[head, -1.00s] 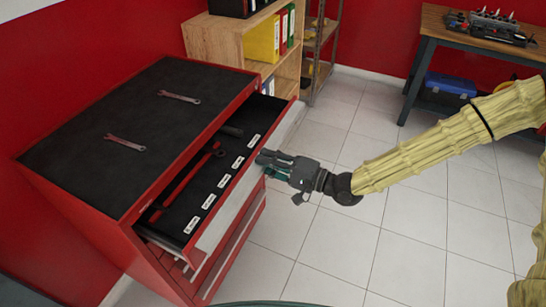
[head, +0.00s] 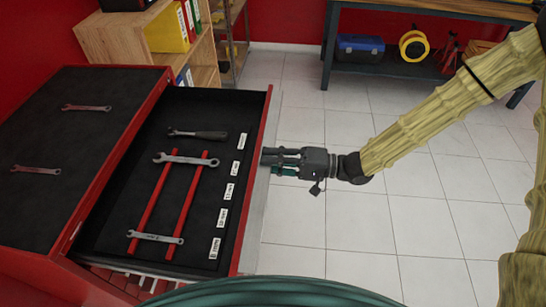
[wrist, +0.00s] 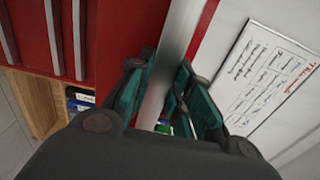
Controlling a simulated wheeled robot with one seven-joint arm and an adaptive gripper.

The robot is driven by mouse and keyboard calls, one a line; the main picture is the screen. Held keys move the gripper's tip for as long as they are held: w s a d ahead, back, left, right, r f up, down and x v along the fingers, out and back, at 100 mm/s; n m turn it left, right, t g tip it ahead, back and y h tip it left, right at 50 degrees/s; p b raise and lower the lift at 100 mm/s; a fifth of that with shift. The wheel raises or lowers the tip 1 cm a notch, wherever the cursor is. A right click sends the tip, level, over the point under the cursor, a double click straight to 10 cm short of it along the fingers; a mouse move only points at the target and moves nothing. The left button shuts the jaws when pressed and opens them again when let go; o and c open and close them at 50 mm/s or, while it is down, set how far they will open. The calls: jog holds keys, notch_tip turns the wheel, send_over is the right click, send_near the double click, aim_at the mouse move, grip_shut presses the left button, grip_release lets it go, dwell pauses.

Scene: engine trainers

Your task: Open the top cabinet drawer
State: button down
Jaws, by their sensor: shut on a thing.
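The red tool cabinet (head: 112,150) stands at the left in the head view, with a black top. Its top drawer (head: 222,150) is pulled far out, and its black-lined inside shows. My gripper (head: 268,160) is at the outer side of the drawer front, near the middle of its length. In the wrist view my gripper (wrist: 165,95) has its teal fingers on either side of the pale metal edge (wrist: 178,50) of the drawer front and is shut on it. The exact contact at the fingertips is partly hidden.
Two wrenches (head: 88,108) lie on the cabinet top. A wooden shelf (head: 125,38) stands behind, and a workbench (head: 400,8) at the back. The tiled floor (head: 330,235) to the right is clear.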

jog(key=shift+s+d+f, duration=0.3)
jog(key=shift+f, duration=0.2)
jog(key=c, duration=1.4)
grip_release()
jog(key=shift+o, duration=0.2)
jog(key=shift+w+r, duration=0.15)
jog(key=shift+w, duration=0.05)
jog(key=shift+r, duration=0.1)
jog(key=d, duration=1.2)
jog(key=shift+s, duration=0.45)
jog(key=shift+a, duration=0.1)
